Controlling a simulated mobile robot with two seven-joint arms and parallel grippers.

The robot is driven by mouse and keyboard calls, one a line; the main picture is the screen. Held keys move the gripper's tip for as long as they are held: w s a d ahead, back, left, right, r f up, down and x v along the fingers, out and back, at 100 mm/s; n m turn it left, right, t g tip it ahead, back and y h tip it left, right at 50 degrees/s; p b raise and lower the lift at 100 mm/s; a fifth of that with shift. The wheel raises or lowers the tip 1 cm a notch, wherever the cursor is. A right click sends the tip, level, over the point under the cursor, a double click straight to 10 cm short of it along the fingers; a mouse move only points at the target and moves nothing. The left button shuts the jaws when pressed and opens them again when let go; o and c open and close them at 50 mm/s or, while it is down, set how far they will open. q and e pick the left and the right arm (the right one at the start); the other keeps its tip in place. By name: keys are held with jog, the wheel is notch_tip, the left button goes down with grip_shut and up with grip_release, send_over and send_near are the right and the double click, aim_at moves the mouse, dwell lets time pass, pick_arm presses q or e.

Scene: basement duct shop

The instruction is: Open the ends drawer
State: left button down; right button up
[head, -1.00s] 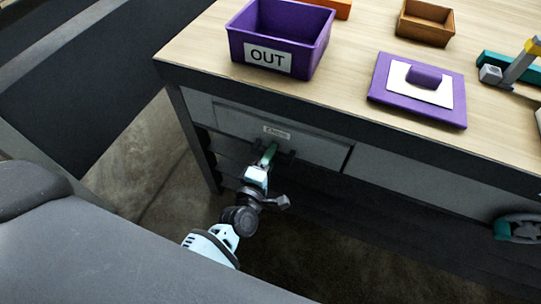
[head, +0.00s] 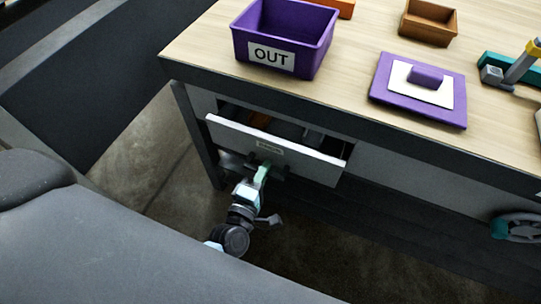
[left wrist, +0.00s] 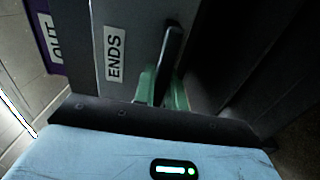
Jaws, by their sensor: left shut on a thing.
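The ends drawer (head: 300,157) is partly pulled out from under the bench top, and its inside shows as a narrow gap at the top. In the left wrist view its front (left wrist: 130,25) carries an ENDS label (left wrist: 115,54) beside a dark bar handle (left wrist: 169,55). My left gripper (head: 264,169) is at the drawer front, and in the left wrist view its green fingers (left wrist: 160,88) are shut on the handle, one on each side. My right gripper is not in view.
On the bench top (head: 350,65) stand a purple OUT bin (head: 310,60), a purple block with a white plate (head: 395,92), a brown tray (head: 428,22) and a clamp-like tool (head: 515,70). Inside the drawer, orange and grey items (head: 285,130) show partly. Open floor (head: 150,150) lies at the left.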

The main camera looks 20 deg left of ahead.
pick_arm(q)
jog(key=s+p, duration=0.1)
jog(key=s, duration=1.5)
jog(key=shift+s+a, duration=0.15)
jog(key=shift+a, duration=0.15)
jog(key=c, duration=1.4)
grip_release()
jog(key=shift+c, duration=0.2)
jog(key=s, duration=0.8)
jog(key=shift+a, duration=0.15)
jog(key=shift+w, duration=0.1)
